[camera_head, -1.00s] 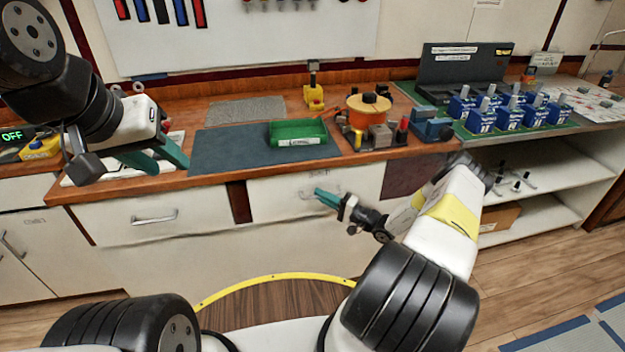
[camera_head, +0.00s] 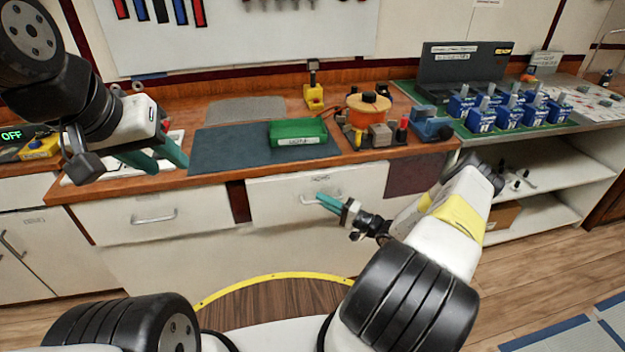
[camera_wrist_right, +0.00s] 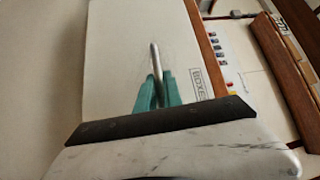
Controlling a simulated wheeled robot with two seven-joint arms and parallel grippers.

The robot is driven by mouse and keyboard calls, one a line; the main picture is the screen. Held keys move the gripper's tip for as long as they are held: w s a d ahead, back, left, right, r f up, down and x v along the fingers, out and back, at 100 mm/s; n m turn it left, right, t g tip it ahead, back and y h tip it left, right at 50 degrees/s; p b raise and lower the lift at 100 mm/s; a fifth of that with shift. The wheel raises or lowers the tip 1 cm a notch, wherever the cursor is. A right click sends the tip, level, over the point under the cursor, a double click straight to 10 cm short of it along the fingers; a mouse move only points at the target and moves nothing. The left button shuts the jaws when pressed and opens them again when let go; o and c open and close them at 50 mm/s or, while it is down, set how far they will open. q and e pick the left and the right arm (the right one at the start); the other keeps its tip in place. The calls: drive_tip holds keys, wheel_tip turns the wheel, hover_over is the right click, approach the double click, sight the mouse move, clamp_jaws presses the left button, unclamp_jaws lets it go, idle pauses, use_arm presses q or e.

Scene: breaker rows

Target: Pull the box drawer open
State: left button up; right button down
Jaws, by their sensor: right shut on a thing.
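The box drawer (camera_head: 275,205) is a white front under the counter in the head view, and its label reads BOXES in the right wrist view (camera_wrist_right: 197,84). Its metal handle (camera_wrist_right: 155,62) stands between the teal fingers of my right gripper (camera_wrist_right: 157,90). My right gripper (camera_head: 328,202) is shut on this handle, and its fingers cover part of it in the head view. I cannot tell whether the drawer front stands out from the cabinet. My left gripper (camera_head: 170,166) is open and empty above the counter's left part.
A second closed drawer (camera_head: 150,218) is to the left. On the wooden counter are a dark mat (camera_head: 225,150), a green box (camera_head: 297,132) and an orange round device (camera_head: 368,103). Open shelves (camera_head: 545,205) stand to the right, near my right arm.

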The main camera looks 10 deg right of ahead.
drive_tip(key=s+d, duration=0.1)
drive_tip(key=s, duration=2.6)
drive_tip(key=shift+s, duration=0.3)
drive_tip(key=c, duration=1.8)
unclamp_jaws()
drive_tip(key=shift+o, duration=0.2)
drive_tip(key=v, duration=0.8)
